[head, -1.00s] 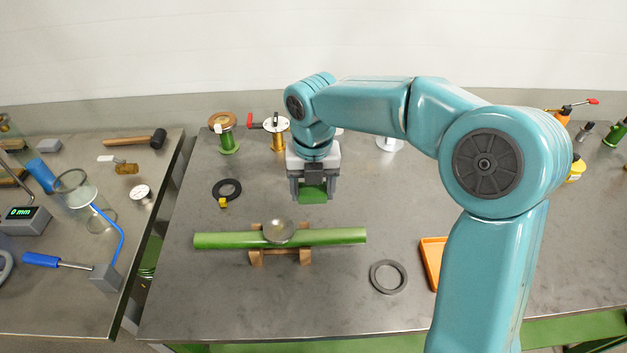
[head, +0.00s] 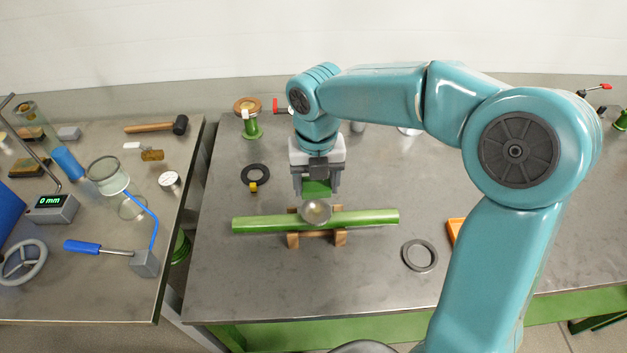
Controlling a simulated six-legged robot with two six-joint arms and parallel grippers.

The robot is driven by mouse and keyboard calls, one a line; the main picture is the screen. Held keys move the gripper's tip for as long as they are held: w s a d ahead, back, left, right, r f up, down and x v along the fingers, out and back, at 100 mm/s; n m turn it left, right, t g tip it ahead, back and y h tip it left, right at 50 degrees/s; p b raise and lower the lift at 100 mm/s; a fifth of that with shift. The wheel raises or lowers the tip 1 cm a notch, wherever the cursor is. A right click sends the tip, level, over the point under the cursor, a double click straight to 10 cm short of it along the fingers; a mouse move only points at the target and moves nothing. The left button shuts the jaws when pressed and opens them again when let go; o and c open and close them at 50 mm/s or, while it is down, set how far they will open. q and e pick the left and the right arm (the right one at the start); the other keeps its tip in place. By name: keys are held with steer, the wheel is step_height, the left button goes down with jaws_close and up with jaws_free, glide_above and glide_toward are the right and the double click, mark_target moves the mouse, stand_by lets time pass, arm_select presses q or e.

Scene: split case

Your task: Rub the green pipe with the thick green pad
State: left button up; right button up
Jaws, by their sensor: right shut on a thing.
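The green pipe (head: 270,224) lies across a wooden cradle (head: 293,240) on the metal bench. A round, shiny grey-brown patch or disc (head: 316,211) shows at the middle of the pipe; I cannot tell exactly what it is. My right gripper (head: 317,190) points down just behind the pipe's middle. It is shut on the thick green pad (head: 316,188), which shows between its fingers. Whether the pad touches the pipe I cannot tell. My left gripper is not in view.
A grey ring (head: 420,244) and an orange tray (head: 455,232) lie right of the pipe. A black ring (head: 255,173) with a yellow tag lies behind its left end. A second bench (head: 110,300) stands at the left across a gap. The bench front is clear.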

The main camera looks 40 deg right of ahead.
mark_target(312, 212)
steer(key=shift+d+f+b, duration=0.1)
steer(key=shift+f+b, duration=2.45)
steer(key=shift+f, duration=0.35)
steer(key=shift+f+b, duration=0.35)
steer(key=shift+f, duration=0.2)
steer(key=shift+w+a+r+p, duration=0.15)
steer(key=shift+a+p, duration=0.15)
steer(key=shift+w+a, duration=0.15)
steer(key=shift+a, duration=0.1)
steer(key=shift+d, duration=0.15)
